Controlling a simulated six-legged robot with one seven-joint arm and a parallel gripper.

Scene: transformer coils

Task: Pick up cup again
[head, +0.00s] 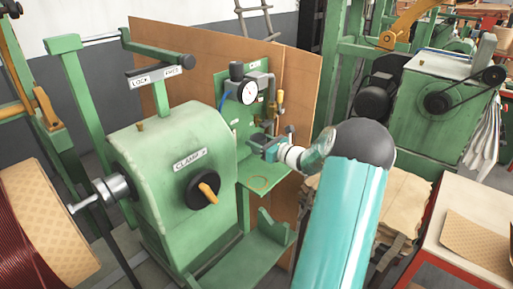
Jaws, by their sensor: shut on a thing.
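My gripper (258,142) is in front of the green gauge panel, above the green shelf (250,186). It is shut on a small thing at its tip. That thing is mostly hidden and too small to make out clearly; it appears to be the cup. No other cup shows in view. My teal arm comes up from the bottom right, and its wrist reaches left to the panel. A thin red ring is marked on the shelf below the gripper, with nothing standing in it.
A pressure gauge (249,92), pipes and brass valves (280,101) are close behind my gripper. A green machine housing (165,165) with a clamp knob (204,190) stands at left. A brown board (300,95) is behind. A red-edged table (470,235) is at right.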

